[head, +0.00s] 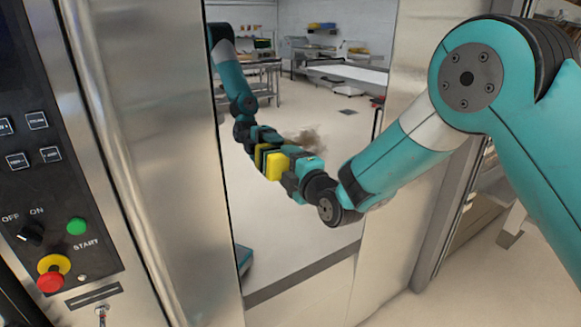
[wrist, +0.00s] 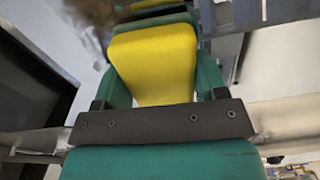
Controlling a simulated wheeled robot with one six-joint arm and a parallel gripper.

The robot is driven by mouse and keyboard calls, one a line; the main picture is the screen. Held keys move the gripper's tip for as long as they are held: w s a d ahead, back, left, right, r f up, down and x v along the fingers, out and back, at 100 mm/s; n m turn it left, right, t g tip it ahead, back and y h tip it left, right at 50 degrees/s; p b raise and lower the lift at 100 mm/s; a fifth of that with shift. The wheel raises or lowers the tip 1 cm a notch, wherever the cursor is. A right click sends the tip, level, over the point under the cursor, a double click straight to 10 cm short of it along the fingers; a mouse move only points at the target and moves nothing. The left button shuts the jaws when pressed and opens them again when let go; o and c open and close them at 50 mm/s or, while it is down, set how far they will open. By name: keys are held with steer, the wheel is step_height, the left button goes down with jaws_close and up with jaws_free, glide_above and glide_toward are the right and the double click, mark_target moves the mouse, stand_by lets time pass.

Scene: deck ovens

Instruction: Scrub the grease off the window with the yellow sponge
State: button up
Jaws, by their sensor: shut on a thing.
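The yellow sponge (head: 276,166) is held between the teal fingers of my gripper (head: 287,163), in front of the window. It also shows in the wrist view (wrist: 153,60), clamped between both fingers. The window (head: 335,215) is a tall, mirror-like pane that reflects my arm and the sponge. A brown grease smudge (head: 309,138) is on the pane, just above and right of the sponge. In the wrist view the smudge (wrist: 95,12) shows at the top left, beyond the sponge. The sponge is close to the glass; I cannot tell if it touches.
A control panel (head: 45,180) with a red stop knob (head: 50,281) and a green start button (head: 76,226) is at the left. A vertical steel bar (head: 135,150) runs between panel and window. Open floor (head: 440,308) shows at the lower right.

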steer(key=shift+w+a, duration=0.1)
steer(key=shift+w, duration=0.1)
steer(key=shift+w+d+f+b, duration=0.25)
steer(key=shift+d+b, duration=0.25)
steer(key=shift+b, duration=0.55)
steer(key=shift+w+d+r+b, duration=0.1)
steer(key=shift+w+d+b, duration=0.5)
steer(key=shift+b, duration=0.6)
steer(key=shift+d+r+b, duration=0.15)
steer(key=shift+d+b, duration=0.2)
steer(key=shift+d, duration=0.05)
